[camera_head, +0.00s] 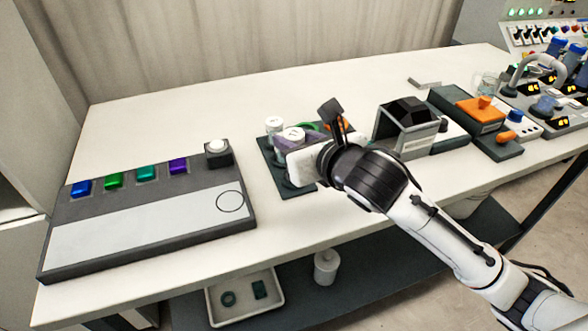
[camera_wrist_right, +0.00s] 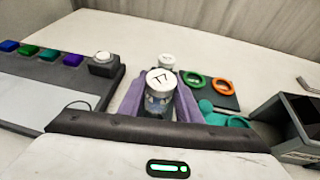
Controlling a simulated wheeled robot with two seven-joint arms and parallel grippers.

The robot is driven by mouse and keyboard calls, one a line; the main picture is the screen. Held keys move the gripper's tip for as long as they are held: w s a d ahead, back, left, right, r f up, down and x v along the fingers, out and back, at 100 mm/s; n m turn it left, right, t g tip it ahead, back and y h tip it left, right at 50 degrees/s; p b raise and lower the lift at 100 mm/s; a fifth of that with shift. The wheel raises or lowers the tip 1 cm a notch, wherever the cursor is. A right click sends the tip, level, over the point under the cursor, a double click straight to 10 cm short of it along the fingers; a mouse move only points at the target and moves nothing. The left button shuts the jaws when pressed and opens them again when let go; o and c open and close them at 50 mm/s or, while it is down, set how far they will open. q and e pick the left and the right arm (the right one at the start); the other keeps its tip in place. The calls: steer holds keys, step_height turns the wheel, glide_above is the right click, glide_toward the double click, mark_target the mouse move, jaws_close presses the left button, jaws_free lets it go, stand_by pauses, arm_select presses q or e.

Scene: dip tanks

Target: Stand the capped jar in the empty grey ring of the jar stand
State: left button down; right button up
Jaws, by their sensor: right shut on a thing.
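My right gripper (camera_head: 292,146) is shut on a capped jar, with its purple fingers on either side of it. The white cap of this jar (camera_head: 293,134) bears a dark mark, clear in the right wrist view (camera_wrist_right: 161,79). The jar is upright over or at the dark jar stand (camera_head: 269,160); I cannot tell whether its base touches. A second white-capped jar (camera_head: 274,123) stands just behind it. I cannot make out the grey ring. My left gripper is not in view.
A panel (camera_head: 150,225) with coloured buttons and a white knob lies left of the stand. A dark box-like device (camera_head: 405,128) stands to the right. A teal object (camera_wrist_right: 207,108) is close to the gripper's right finger. The back of the table is clear.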

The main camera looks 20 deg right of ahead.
step_height(320, 180, down, 6)
steer(key=shift+r+b, duration=0.1)
steer(key=shift+b, duration=0.35)
steer(key=shift+r, duration=0.1)
steer(key=o, duration=1.1)
